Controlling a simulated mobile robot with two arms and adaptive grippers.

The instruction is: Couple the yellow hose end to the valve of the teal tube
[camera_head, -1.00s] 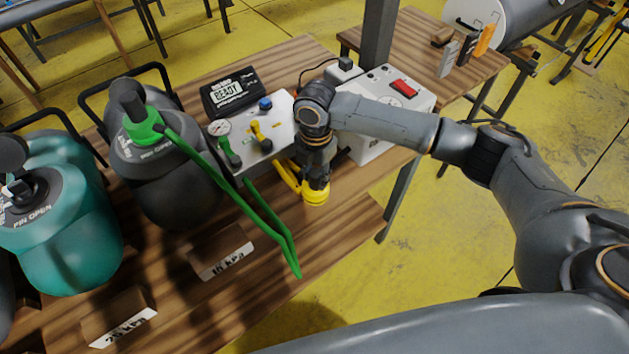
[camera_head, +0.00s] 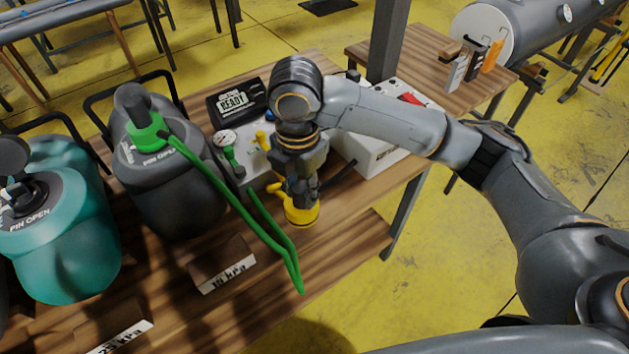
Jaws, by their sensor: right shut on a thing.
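The teal tube (camera_head: 65,262) stands on the wooden table at the far left, with its dark valve (camera_head: 30,190) on top beside a "PIN OPEN" label. The yellow hose end (camera_head: 302,214) is at the tip of my right gripper (camera_head: 301,196), which points down and is shut on it. A short stretch of yellow hose shows left of the gripper. The gripper is well to the right of the teal tube, and its fingers partly cover the hose end. My left gripper is not in view.
A grey tube (camera_head: 168,190) with a green hose (camera_head: 225,198) on its valve stands between. Behind are a gauge panel (camera_head: 252,180), a "READY" display (camera_head: 235,103) and a white box (camera_head: 375,150). A "15 kPa" sign (camera_head: 222,275) and a "25 kPa" sign (camera_head: 122,337) lie in front.

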